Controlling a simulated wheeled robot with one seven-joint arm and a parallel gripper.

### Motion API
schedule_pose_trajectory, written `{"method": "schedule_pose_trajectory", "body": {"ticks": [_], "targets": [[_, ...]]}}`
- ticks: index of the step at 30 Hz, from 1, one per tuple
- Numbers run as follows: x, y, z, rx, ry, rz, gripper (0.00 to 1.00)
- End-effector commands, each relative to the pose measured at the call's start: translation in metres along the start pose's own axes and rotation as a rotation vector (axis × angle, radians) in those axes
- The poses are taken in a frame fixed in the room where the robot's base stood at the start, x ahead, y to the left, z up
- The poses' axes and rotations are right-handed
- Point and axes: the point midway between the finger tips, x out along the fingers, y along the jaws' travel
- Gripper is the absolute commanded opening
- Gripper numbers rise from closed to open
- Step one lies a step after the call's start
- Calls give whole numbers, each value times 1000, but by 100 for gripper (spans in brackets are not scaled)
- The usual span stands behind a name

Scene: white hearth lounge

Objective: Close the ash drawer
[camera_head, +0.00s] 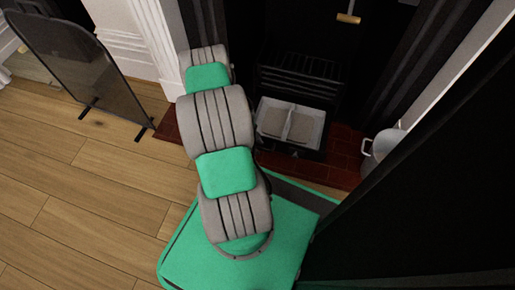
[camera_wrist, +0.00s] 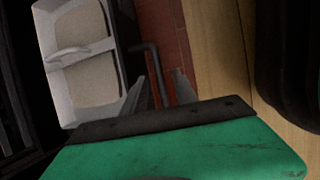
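The ash drawer (camera_head: 322,132) stands pulled out below the black grate of the fireplace in the head view. It is a pale grey tray with two compartments, each showing a beige-grey fill. In the wrist view the ash drawer (camera_wrist: 67,112) is at the upper left, and a dark bar handle (camera_wrist: 153,62) sticks out from its front. My gripper (camera_wrist: 160,82) is open, its fingertips in front of the drawer. The handle appears between the two fingers; I cannot tell whether either touches it. In the head view my arm hides the gripper.
A red tile hearth (camera_head: 345,155) lies under and around the drawer. A grey metal bucket (camera_head: 382,146) stands on the right. A dark fire screen (camera_head: 80,65) stands at the left. The wooden floor (camera_head: 75,190) at the left is clear.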

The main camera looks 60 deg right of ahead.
Motion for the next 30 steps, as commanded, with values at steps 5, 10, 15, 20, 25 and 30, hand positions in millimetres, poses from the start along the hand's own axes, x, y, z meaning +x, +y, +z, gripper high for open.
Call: {"method": "schedule_pose_trajectory", "body": {"ticks": [5,10,15,20,25,30], "targets": [[4,1,0,1,1,1,34],[3,1,0,1,1,1,28],[3,1,0,1,1,1,14],[3,1,0,1,1,1,1],[3,1,0,1,1,0,0],[3,1,0,1,1,0,0]]}}
